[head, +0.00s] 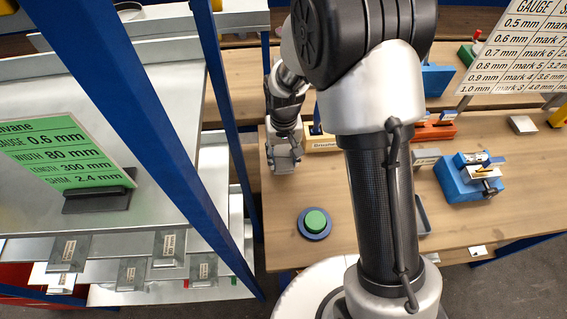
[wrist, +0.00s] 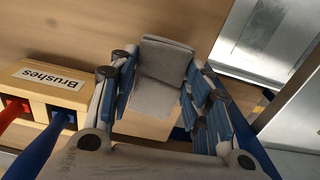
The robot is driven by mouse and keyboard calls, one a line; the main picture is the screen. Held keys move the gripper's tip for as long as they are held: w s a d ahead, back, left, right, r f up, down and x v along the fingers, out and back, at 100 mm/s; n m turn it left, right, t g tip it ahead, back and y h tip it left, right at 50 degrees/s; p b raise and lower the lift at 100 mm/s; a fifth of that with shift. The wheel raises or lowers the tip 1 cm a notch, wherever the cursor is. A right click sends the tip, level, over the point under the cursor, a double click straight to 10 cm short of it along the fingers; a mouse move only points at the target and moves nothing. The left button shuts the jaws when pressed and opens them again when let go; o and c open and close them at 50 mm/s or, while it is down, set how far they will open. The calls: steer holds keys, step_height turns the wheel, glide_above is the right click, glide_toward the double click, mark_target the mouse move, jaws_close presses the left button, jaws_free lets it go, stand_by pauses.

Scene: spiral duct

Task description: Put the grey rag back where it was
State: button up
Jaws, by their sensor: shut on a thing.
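The grey rag (wrist: 165,62) is a small folded block between the fingers of my gripper (wrist: 158,84) in the wrist view. My gripper is shut on it, with blue-padded fingers on either side. In the head view my gripper (head: 284,152) is over the left end of the wooden bench (head: 275,225), with the grey rag (head: 284,163) at its tip. I cannot tell whether the rag touches the bench top.
A wooden box labelled Brushes (wrist: 52,90) stands close to my gripper in the wrist view. A green button (head: 315,222) on a blue base sits nearer on the bench. A blue device (head: 470,178) is at right. Metal shelving (head: 150,95) with blue posts borders the left.

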mark_target(283, 159)
steer(key=shift+f+b, duration=0.35)
steer(key=shift+f, duration=1.4)
steer(key=shift+f, duration=0.2)
steer(key=o, duration=1)
steer(key=shift+r, duration=0.1)
